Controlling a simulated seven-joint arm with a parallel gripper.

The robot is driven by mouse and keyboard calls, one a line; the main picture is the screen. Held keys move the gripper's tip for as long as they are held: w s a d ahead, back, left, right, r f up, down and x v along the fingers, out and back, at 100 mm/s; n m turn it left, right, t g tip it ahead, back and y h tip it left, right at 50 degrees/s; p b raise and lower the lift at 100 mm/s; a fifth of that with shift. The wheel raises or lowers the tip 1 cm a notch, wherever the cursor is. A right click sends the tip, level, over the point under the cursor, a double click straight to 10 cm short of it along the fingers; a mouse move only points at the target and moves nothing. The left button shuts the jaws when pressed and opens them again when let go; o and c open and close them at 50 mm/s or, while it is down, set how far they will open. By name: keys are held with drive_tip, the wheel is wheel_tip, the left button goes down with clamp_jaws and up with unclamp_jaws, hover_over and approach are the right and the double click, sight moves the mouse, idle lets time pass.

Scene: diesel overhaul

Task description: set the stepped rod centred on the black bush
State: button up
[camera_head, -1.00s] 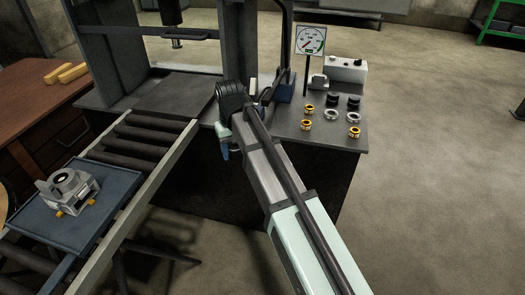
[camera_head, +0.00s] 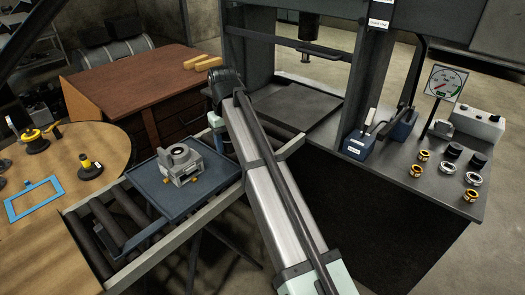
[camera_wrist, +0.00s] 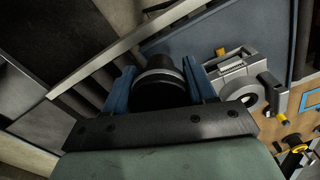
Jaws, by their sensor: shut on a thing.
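My gripper (camera_wrist: 160,78) has its blue fingers closed on the sides of a dark round piece with a pale band, which I take to be the stepped rod (camera_wrist: 158,96), seen nearly end-on. In the head view my gripper (camera_head: 216,122) is beside the tray's far right corner, mostly hidden by my arm; the rod is not clear there. A grey block (camera_head: 181,165) with a round bore on top stands on the blue tray (camera_head: 153,186). Two black rings (camera_head: 454,149) (camera_head: 478,160) lie on the press bench; I cannot tell which black part is the bush.
The tray sits on a roller conveyor (camera_head: 120,215) leading to the press (camera_head: 365,75). Brass and silver rings (camera_head: 471,179), a gauge (camera_head: 447,82) and a blue jack (camera_head: 357,146) occupy the bench (camera_head: 425,195). A round wooden table (camera_head: 60,165) is at left.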

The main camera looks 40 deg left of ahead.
drive_tip(key=s+a+r+n, duration=0.2)
drive_tip(key=s+a, duration=0.1)
drive_tip(key=a, duration=0.2)
drive_tip(key=s+a+r+n, duration=0.1)
drive_tip(key=s+a+r, duration=0.2)
drive_tip(key=s+a, duration=0.15)
wheel_tip(320, 180, up, 3)
drive_tip(key=n, duration=0.7)
hover_over(177, 151)
drive_tip(key=shift+f+n, duration=0.15)
drive_tip(key=shift+n, duration=0.15)
drive_tip(key=shift+f, duration=0.1)
drive_tip(key=shift+w+f, duration=0.1)
drive_tip(key=shift+f, duration=3.3)
drive_tip(key=shift+f, duration=1.35)
drive_tip(key=o, duration=1.1)
drive_tip(key=shift+o, duration=0.5)
drive_tip(key=shift+f, duration=0.1)
